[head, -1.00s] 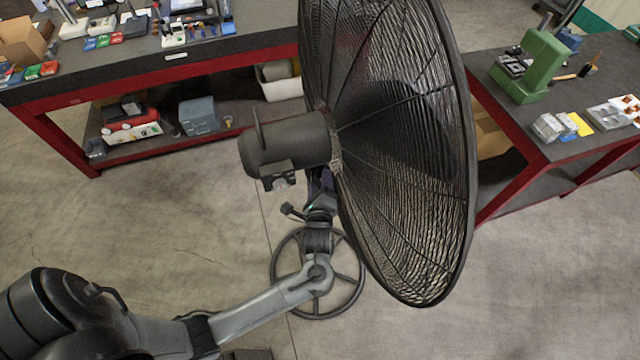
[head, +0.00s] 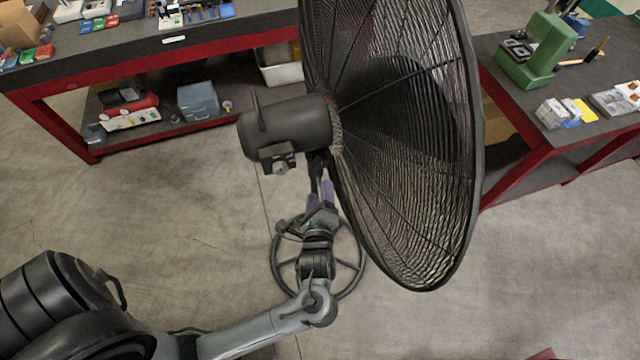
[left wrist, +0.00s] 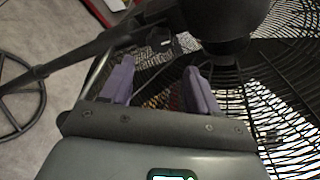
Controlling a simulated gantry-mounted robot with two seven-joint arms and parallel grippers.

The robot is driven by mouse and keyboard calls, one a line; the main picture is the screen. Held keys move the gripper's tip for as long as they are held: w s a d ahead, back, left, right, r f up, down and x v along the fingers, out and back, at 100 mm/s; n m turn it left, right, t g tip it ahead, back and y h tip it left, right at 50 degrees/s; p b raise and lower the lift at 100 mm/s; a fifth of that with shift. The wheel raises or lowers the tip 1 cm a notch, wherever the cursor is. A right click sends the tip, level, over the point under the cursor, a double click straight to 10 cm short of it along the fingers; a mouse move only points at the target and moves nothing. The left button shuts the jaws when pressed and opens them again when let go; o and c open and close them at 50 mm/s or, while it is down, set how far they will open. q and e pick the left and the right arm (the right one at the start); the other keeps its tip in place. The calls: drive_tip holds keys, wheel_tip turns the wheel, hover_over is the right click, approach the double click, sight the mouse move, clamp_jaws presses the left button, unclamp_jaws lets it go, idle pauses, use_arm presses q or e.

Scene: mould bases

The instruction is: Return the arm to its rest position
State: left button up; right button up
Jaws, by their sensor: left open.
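My left arm comes in from the lower left in the head view. My left gripper (head: 320,192) is at its end, just under the motor of the large black fan (head: 395,150) and beside its stand. In the left wrist view the two purple fingers of my left gripper (left wrist: 158,88) are apart, with nothing between them. The fan's cage and motor fill the upper right of that view, close beyond the fingers. I cannot tell whether the gripper touches the fan. My right gripper is not seen.
The fan's round base (head: 349,277) stands on the floor under my left wrist. A red-framed workbench (head: 120,68) with parts on it is at the back left. Another workbench (head: 540,95) with a green press (head: 531,52) is at the right. The floor at the left is clear.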

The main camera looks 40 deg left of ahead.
use_arm(q)
drive_tip(key=shift+s+d+r, duration=0.15)
drive_tip(key=shift+s+d, duration=0.2)
drive_tip(key=shift+s, duration=0.05)
